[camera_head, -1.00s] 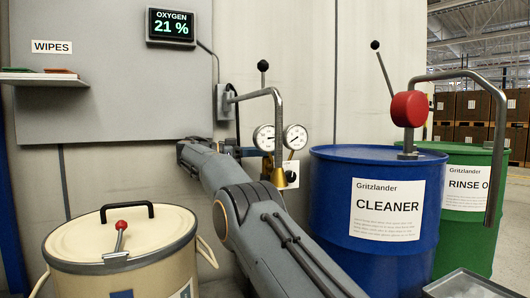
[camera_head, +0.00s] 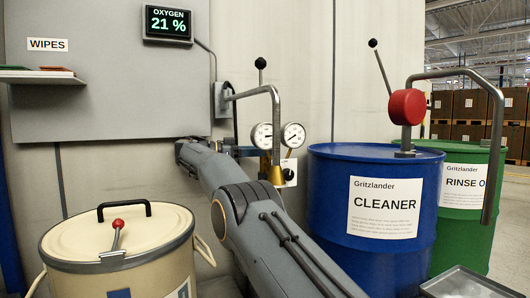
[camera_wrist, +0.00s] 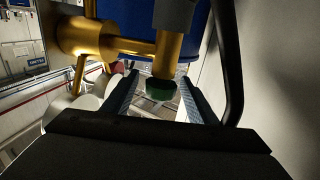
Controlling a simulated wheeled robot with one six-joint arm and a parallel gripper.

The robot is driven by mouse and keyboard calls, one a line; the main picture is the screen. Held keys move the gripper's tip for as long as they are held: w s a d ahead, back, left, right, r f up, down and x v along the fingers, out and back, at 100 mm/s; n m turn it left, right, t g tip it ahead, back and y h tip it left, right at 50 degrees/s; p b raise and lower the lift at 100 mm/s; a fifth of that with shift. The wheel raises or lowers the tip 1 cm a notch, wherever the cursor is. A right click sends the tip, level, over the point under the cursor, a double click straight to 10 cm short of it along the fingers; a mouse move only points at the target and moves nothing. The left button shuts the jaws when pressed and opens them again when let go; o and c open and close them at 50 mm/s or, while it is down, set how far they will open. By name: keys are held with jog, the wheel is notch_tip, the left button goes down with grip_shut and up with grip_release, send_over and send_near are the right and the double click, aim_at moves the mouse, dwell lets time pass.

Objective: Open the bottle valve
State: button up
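In the wrist view a dark green knob (camera_wrist: 160,88) sits at the end of a brass valve body (camera_wrist: 168,48). My gripper (camera_wrist: 160,82) is open, with one finger on each side of the knob and small gaps showing between. I cannot tell how far in front of the fingertips the knob is. In the head view two round gauges (camera_head: 261,136) and (camera_head: 293,136) and a brass fitting (camera_head: 276,170) stand by the wall, beyond my arm. A black knob (camera_head: 289,174) is on a white plate there. The bottle is hidden behind my arm.
A blue CLEANER drum (camera_head: 335,245) stands right of my arm, with a green RINSE drum (camera_head: 464,215) behind it. A cream lidded bin (camera_head: 75,245) is at the front left. A curved pipe (camera_head: 276,115) rises above the gauges.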

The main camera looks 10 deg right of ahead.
jog(key=shift+a+r+p, duration=0.15)
jog(key=shift+r+p, duration=0.1)
jog(key=shift+p, duration=0.3)
jog(key=shift+w+r+n+t+p, duration=0.1)
jog(key=shift+r+n+t+p, duration=0.05)
jog(key=shift+n+t+p, duration=0.2)
jog(key=shift+r+t+p, duration=0.1)
jog(key=shift+t+p, duration=0.35)
jog(key=shift+p, duration=0.55)
jog(key=n+t+y+p, duration=0.1)
jog(key=n+t+p, duration=0.1)
jog(key=p, duration=0.4)
jog(key=shift+n+t, duration=0.25)
jog(key=shift+t, duration=0.45)
